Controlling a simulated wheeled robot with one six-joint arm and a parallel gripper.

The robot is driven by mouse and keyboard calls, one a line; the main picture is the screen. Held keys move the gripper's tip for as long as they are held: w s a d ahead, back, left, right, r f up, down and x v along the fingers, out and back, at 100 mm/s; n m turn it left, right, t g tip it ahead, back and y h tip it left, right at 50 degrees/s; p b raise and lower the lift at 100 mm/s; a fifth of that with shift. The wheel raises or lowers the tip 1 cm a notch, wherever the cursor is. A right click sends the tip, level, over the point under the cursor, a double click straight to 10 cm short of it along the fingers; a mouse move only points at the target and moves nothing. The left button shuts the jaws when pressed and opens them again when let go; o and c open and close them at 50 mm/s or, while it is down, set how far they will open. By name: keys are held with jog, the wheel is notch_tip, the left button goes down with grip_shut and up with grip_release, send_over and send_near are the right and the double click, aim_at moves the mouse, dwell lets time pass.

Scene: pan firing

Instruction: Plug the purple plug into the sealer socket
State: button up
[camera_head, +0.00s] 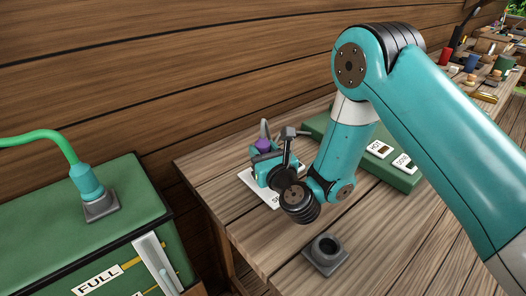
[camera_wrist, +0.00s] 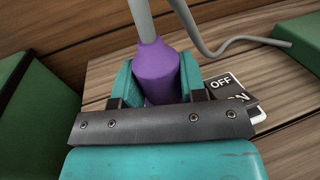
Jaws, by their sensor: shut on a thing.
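The purple plug (camera_head: 263,145) is between the fingers of my gripper (camera_head: 264,163), at the back left of the wooden table. In the wrist view the plug (camera_wrist: 160,72) is gripped between two teal fingers (camera_wrist: 160,90). A grey cord (camera_wrist: 143,20) leaves its top. The plug's lower end is hidden by the gripper. A white label plate (camera_head: 248,179) lies partly under the gripper; its lettering is mostly covered. An empty grey socket (camera_head: 325,256) with a round hole stands at the table's front. I cannot tell whether a socket lies beneath the plug.
A green box with switch labels (camera_head: 408,182) stands behind my arm. An OFF/ON label (camera_wrist: 224,84) is right of the gripper in the wrist view. A green cabinet (camera_head: 130,225) at left carries a teal plug (camera_head: 87,184) on a green hose. A plank wall (camera_head: 180,70) is behind.

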jog(key=shift+f+b, duration=1.1)
jog(key=shift+b, duration=0.05)
jog(key=o, duration=1)
jog(key=shift+r, duration=0.1)
